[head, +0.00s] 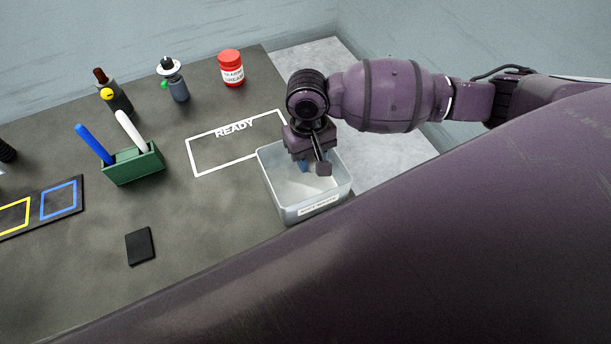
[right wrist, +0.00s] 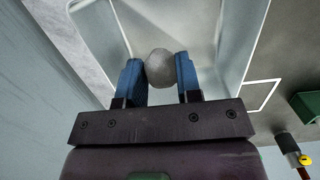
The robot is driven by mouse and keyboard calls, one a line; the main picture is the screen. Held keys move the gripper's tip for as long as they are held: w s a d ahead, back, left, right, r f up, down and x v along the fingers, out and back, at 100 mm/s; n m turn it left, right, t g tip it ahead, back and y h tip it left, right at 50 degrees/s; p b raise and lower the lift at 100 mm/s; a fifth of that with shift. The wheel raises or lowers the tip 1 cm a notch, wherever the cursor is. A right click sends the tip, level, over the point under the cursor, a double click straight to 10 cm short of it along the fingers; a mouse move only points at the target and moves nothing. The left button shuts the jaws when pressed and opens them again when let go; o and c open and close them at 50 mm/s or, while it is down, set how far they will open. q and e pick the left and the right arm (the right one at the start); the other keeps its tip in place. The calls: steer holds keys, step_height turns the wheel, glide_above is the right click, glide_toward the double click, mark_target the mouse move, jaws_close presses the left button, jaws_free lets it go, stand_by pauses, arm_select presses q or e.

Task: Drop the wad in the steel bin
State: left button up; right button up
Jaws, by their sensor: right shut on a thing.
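The steel bin (head: 335,200) is a pale open box with a label on its front, at the table's right edge in the head view. My right gripper (head: 310,168) is over the bin's opening, pointing down. In the right wrist view its two blue fingers (right wrist: 159,72) are shut on a round grey wad (right wrist: 159,66). The bin (right wrist: 232,65) shows behind and below the wad. In the head view the wad is hidden by the gripper. My left gripper is not in view.
A white READY outline (head: 196,158) is left of the bin. A red-lidded jar (head: 231,70), a dark bottle (head: 178,88), another bottle (head: 118,98), a green holder with pens (head: 135,167) and a black block (head: 140,246) stand or lie farther left.

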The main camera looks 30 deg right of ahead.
steer(key=o, duration=1)
steer(key=shift+c, duration=0.2)
steer(key=shift+r, duration=0.1)
step_height(320, 180, up, 11)
steer(key=w, duration=0.1)
steer(key=shift+w+f, duration=0.15)
steer(key=shift+f, duration=0.05)
